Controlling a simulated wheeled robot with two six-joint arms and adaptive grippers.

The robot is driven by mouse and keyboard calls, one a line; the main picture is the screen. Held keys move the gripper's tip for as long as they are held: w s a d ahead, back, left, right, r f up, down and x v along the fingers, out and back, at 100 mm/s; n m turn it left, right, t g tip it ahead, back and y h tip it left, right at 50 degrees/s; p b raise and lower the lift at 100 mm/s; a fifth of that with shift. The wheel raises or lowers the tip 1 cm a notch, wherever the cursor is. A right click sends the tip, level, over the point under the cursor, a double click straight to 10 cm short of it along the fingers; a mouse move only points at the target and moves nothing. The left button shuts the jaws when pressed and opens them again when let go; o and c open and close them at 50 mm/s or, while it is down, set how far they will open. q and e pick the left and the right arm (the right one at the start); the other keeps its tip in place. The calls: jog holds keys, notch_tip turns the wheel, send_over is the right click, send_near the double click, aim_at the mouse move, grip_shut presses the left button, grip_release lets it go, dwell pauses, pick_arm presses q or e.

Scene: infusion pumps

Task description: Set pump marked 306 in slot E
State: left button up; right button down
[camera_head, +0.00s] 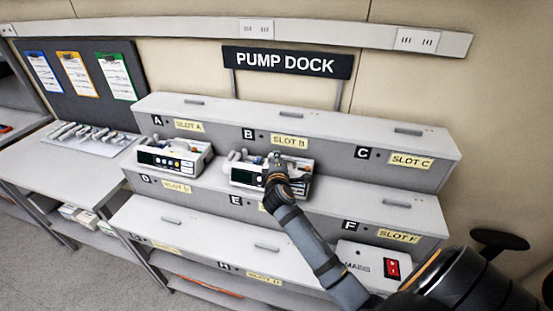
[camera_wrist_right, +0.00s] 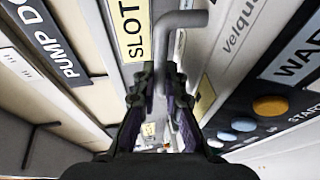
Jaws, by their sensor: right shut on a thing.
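A white pump (camera_head: 243,177) with a dark display sits at the middle tier's ledge, under the SLOT B label (camera_head: 288,141) and above the letter E (camera_head: 236,200). I cannot read 306 on it. My right gripper (camera_head: 277,167) is over its right part and hides some of it. In the right wrist view the gripper (camera_wrist_right: 160,76) is shut on a grey bent handle (camera_wrist_right: 182,20), with the pump's dark panel (camera_wrist_right: 255,108) and coloured buttons to the right. Whether the pump fully touches the ledge is unclear. My left gripper is not in view.
Another white pump (camera_head: 172,157) stands to the left, above the letter D. A white box with a red switch (camera_head: 391,269) is at lower right, below F. The ledge above SLOT F (camera_head: 398,235) is clear. A side table (camera_head: 72,165) stands left of the dock.

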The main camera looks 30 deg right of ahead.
jog(key=shift+s+f+b, duration=0.1)
jog(key=shift+f+b, duration=0.15)
jog(key=shift+b, duration=0.05)
dwell(0.5)
jog(key=c, duration=1.4)
grip_release()
jog(key=shift+o, duration=0.2)
jog(key=shift+f, duration=0.3)
jog(key=shift+s+a, duration=0.1)
jog(key=v, duration=1.1)
jog(key=shift+s+a+r, duration=0.25)
jog(key=shift+r, duration=0.1)
